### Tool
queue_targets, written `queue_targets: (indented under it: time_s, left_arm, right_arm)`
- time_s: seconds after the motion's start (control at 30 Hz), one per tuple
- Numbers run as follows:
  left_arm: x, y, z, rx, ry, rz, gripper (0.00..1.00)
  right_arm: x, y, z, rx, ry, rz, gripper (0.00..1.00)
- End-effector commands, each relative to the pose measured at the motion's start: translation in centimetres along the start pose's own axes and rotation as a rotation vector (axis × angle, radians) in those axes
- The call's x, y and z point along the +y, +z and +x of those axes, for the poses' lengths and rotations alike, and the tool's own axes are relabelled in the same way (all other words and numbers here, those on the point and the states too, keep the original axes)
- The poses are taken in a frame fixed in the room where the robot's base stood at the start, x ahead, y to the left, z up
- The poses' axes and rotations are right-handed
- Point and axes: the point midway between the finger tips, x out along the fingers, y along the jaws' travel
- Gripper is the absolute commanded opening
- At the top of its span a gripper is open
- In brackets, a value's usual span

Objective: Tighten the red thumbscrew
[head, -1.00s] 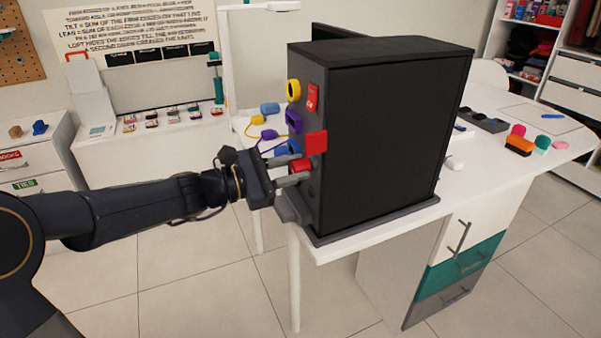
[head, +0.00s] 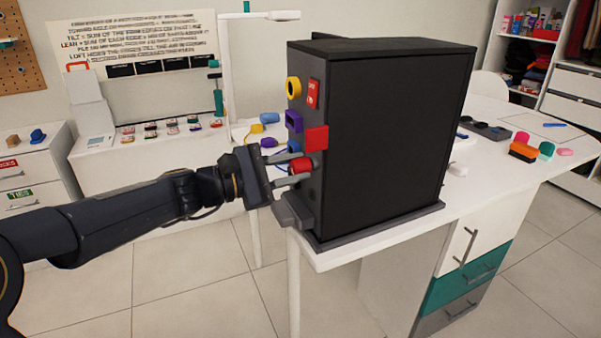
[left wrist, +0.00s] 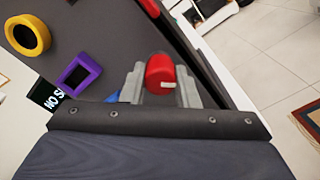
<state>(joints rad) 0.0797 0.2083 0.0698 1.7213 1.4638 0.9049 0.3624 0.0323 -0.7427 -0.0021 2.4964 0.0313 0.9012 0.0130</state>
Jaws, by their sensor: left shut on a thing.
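The red thumbscrew (head: 300,166) sits low on the left face of a black box (head: 385,140) on the white table. It also shows in the left wrist view (left wrist: 160,74), as a red cylinder with a small pale mark on its rim. My left gripper (head: 288,170) reaches in from the left and is shut on the thumbscrew, one finger on each side of it. In the left wrist view the fingers (left wrist: 163,88) flank the knob. My right gripper is not in view.
Above the thumbscrew are a red block (head: 316,138), a purple square socket (head: 293,121), a yellow ring (head: 293,88) and a red switch (head: 314,93). A grey ledge (head: 290,212) juts out below. Coloured plugs (head: 270,117) lie behind. Floor at the left front is clear.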

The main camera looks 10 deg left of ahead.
Motion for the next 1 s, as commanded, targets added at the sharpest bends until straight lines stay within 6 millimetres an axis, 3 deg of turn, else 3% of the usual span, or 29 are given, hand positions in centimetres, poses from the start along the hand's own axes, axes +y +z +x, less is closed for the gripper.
queue_targets:
  time_s: [1.0]
  left_arm:
    - [-0.2, -0.2, 0.1, -0.001, -0.001, 0.334, 0.06]
  right_arm:
    - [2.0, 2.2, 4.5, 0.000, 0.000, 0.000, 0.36]
